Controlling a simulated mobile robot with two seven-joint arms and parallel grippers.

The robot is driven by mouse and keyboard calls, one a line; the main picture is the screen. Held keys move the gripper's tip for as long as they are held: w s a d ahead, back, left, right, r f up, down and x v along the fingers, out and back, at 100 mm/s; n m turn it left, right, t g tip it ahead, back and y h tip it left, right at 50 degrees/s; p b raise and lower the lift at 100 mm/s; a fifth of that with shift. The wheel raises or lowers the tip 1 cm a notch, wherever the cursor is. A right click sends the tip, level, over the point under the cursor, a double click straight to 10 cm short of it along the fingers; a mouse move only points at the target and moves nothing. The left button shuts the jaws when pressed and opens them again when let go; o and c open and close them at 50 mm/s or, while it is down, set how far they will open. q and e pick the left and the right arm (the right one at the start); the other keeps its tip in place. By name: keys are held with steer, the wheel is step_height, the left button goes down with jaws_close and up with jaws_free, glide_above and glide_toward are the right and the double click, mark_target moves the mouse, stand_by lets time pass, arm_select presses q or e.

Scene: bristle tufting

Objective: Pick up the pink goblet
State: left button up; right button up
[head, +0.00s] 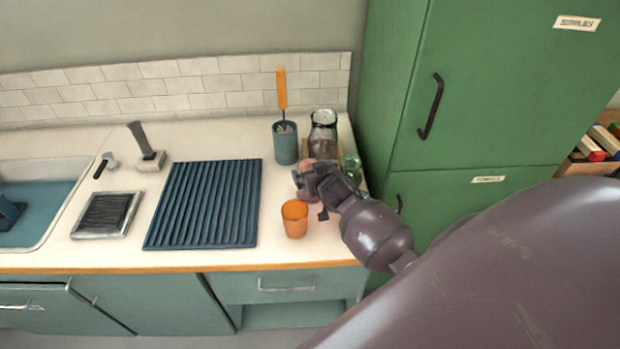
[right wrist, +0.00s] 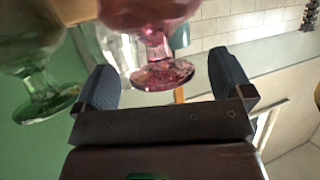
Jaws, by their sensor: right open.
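The pink goblet (right wrist: 160,72) shows in the right wrist view, with its stem and round foot between my right gripper's two fingers and its bowl cut off by the top edge. In the head view a small pinkish part of the goblet (head: 299,180) shows at the left side of the gripper, and the rest is hidden. My right gripper (head: 312,184) is open around or just short of the goblet; I cannot tell whether a finger touches it. In the right wrist view the gripper (right wrist: 165,75) has a gap on both sides of the foot. My left gripper is out of view.
A green goblet (head: 351,166) stands close on the right, also in the wrist view (right wrist: 38,85). A glass jar (head: 322,132) and a brush holder (head: 285,146) stand behind. An orange cup (head: 294,220) stands in front. A ribbed blue mat (head: 205,205) lies left.

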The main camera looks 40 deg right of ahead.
steer(key=shift+x, duration=1.2)
steer(key=shift+f, duration=0.1)
steer(key=c, duration=1.1)
